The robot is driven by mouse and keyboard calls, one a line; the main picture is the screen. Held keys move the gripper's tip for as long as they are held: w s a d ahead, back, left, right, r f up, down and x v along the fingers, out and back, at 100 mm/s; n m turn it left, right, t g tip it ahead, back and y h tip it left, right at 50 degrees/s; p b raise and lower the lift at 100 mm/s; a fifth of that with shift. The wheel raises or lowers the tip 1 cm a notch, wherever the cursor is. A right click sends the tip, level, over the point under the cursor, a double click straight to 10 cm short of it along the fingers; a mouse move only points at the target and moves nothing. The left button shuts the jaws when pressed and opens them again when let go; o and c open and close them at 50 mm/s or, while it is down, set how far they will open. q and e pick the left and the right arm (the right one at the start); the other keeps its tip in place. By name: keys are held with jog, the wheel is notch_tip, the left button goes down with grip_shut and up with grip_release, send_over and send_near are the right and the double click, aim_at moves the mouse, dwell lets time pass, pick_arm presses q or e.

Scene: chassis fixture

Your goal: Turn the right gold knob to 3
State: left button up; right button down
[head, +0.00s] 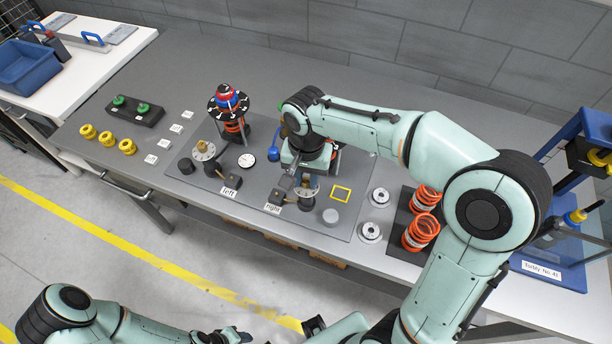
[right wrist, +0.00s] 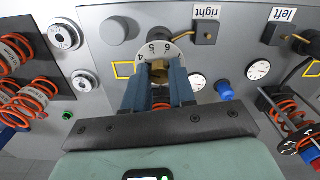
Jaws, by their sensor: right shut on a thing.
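The right gold knob (right wrist: 159,72) is between the fingers of my right gripper (right wrist: 158,86), which is shut on it in the right wrist view. Its white dial (right wrist: 153,53) shows digits that look like 4, 5 and 6 on its visible edge. A black block (right wrist: 206,35) by the "right" label (right wrist: 206,12) has a brass rod ending near the dial's edge, close to the 6. In the head view the right dial (head: 308,189) is partly covered by my right gripper. The left gold knob (head: 203,147) stands free. My left arm shows at the bottom; its jaws are not clear.
A spring tower with a red and blue top (head: 227,98) stands behind the left knob. Beside the right knob are a yellow square outline (head: 341,194) and a grey cylinder (head: 330,216). Orange springs (head: 421,232) stand farther right. Yellow rings (head: 128,147) lie at left.

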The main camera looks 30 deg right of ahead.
aim_at(306, 180)
pick_arm(q)
jog(key=shift+w+r+p, duration=0.3)
jog(key=shift+r, duration=0.15)
pick_arm(e)
jog(key=n, duration=0.5)
jog(key=c, duration=1.1)
grip_release()
notch_tip(306, 180, up, 7)
jog(key=p, duration=0.4)
jog(key=shift+w+r, duration=0.1)
jog(key=shift+w, duration=0.05)
pick_arm(q)
jog(key=w+r, duration=0.5)
jog(key=shift+t, duration=0.3)
jog(key=shift+s, duration=0.1)
pick_arm(e)
jog(key=shift+s, duration=0.3)
jog(key=shift+w, duration=0.15)
